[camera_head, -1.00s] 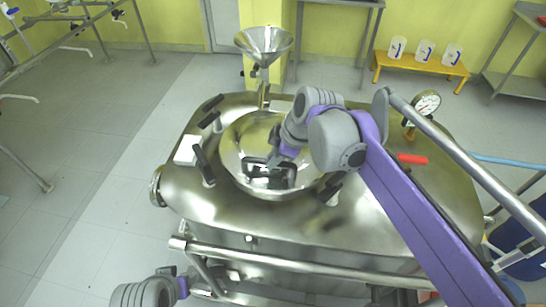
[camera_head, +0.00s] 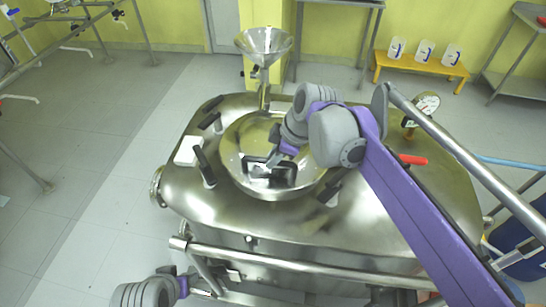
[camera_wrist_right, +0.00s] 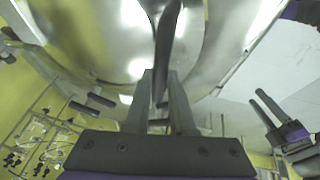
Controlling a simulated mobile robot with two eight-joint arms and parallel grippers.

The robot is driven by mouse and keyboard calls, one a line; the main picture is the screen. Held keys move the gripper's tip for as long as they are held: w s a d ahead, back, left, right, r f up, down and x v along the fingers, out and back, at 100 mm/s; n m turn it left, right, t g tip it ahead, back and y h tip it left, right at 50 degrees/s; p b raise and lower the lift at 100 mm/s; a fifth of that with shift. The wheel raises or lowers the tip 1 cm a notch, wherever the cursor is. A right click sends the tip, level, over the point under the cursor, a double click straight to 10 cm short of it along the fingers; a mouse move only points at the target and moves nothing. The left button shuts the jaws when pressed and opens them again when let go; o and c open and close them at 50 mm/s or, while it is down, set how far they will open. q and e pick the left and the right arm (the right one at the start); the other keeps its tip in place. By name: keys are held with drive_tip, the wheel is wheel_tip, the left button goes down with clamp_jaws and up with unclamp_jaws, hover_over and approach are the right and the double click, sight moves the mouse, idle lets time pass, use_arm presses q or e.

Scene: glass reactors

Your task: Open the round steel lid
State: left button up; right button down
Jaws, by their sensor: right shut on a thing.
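The round steel lid (camera_head: 237,150) lies over the opening on top of the steel reactor, and I see no clear gap under its rim. My right gripper (camera_head: 272,163) reaches down over the lid and is shut on its black handle (camera_head: 285,178). In the right wrist view, the two fingers (camera_wrist_right: 163,95) sit on either side of the dark handle (camera_wrist_right: 167,40), with the shiny lid (camera_wrist_right: 95,40) behind it. My left gripper (camera_head: 196,284) is low at the reactor's front left, empty. Its two fingers stand apart in the right wrist view (camera_wrist_right: 268,110).
Black-handled clamps (camera_head: 204,166) stand around the lid. A steel funnel (camera_head: 264,44) rises behind it, and a pressure gauge (camera_head: 427,103) and red-handled valve (camera_head: 413,160) stand to the right. A steel rail (camera_head: 300,262) crosses the front. The floor at left is clear.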

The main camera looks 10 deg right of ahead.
use_arm(q)
drive_tip(key=w+r+p, duration=0.2)
drive_tip(key=r+p, duration=0.4)
drive_tip(key=r, duration=0.2)
drive_tip(key=w+r+t+p, duration=0.1)
drive_tip(key=w+r+p, duration=0.1)
drive_tip(key=r+p, duration=0.4)
wheel_tip(320, 180, up, 2)
drive_tip(key=shift+w+r, duration=0.1)
drive_tip(key=shift+w, duration=0.25)
use_arm(e)
drive_tip(key=w+d+r+g, duration=0.1)
drive_tip(key=w+r, duration=0.4)
drive_tip(key=r, duration=0.3)
drive_tip(key=w+d+r+g+y, duration=0.1)
drive_tip(key=w+d+r+g, duration=0.1)
drive_tip(key=w+r, duration=0.3)
wheel_tip(320, 180, up, 3)
drive_tip(key=shift+d+r+m+g, duration=0.1)
drive_tip(key=shift+d+m+g, duration=0.05)
drive_tip(key=shift+m+g, duration=0.2)
use_arm(q)
drive_tip(key=shift+s, duration=0.1)
use_arm(e)
drive_tip(key=shift+s, duration=0.15)
